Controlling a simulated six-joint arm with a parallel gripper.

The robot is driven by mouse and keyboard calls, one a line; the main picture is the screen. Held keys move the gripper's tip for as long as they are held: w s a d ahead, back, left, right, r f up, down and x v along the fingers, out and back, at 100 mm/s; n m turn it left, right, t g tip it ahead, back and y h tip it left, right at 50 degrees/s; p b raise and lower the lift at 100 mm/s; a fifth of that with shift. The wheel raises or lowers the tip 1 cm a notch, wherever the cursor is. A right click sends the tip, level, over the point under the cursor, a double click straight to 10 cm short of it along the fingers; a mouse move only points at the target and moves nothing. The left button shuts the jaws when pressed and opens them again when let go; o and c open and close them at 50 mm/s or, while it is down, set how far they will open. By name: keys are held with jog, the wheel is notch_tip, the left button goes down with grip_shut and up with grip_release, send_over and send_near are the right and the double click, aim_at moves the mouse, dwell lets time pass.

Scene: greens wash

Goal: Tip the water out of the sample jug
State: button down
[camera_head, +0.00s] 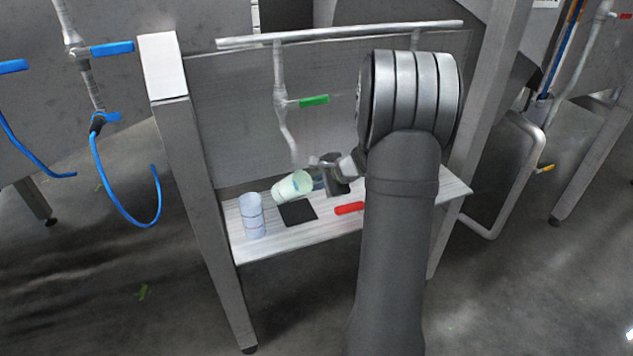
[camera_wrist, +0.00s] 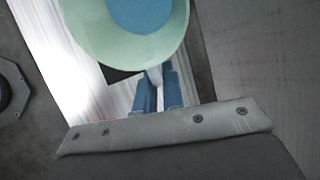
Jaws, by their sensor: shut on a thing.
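The sample jug (camera_head: 291,187) is pale green and tilted, its mouth toward the lower left in the head view. My gripper (camera_head: 321,178) is shut on it from the right and holds it over the white shelf. In the wrist view the jug (camera_wrist: 128,40) fills the top, with a blue round area inside its rim. The blue fingers of my gripper (camera_wrist: 158,88) close on a pale part at the jug's side, likely its handle. I cannot tell whether water is leaving the jug.
A clear bluish cylinder (camera_head: 252,216) stands at the shelf's left end. A dark square pad (camera_head: 297,213) and a red object (camera_head: 349,208) lie on the shelf (camera_head: 283,244). A pipe with a green-handled valve (camera_head: 313,100) hangs above. A grey post (camera_head: 190,160) borders the left.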

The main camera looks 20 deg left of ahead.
jog(key=shift+w+a+f+t+y, duration=0.2)
jog(key=shift+f+y, duration=0.25)
jog(key=shift+y, duration=0.85)
jog(key=shift+s+a+f+t+y, duration=0.1)
jog(key=shift+f+t+y, duration=0.3)
jog(key=shift+y, duration=0.9)
jog(key=shift+d, duration=0.1)
dwell(0.5)
